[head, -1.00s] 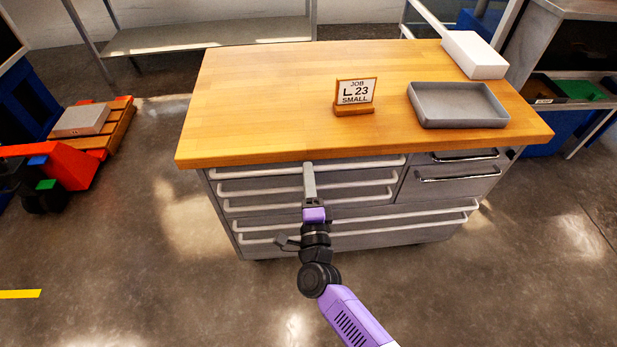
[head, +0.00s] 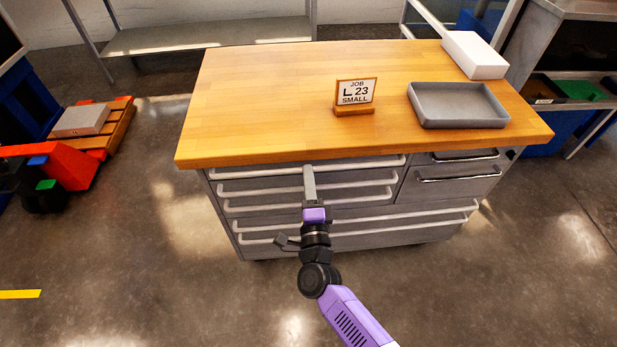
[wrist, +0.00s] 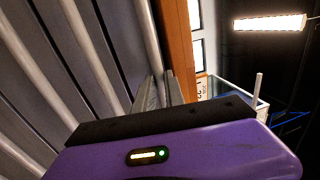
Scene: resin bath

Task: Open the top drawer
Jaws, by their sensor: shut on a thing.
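The workbench cabinet has a wide stack of drawers on its left, each with a long pale bar handle. The top drawer (head: 250,180) sits just under the wooden top, and its bar handle (head: 255,171) runs along its upper edge. It looks closed, flush with the drawers below. My gripper (head: 308,168) reaches up from the front and is shut on the top drawer's handle near its middle. In the wrist view my gripper's fingers (wrist: 160,92) meet the pale bar beside the orange-brown edge of the worktop (wrist: 181,45). The exact finger contact is partly hidden.
On the wooden worktop (head: 260,100) stand a job sign (head: 355,92), a grey tray (head: 458,105) and a white box (head: 474,55). Smaller drawers with metal handles (head: 458,173) are at the right. The floor in front of the cabinet is clear.

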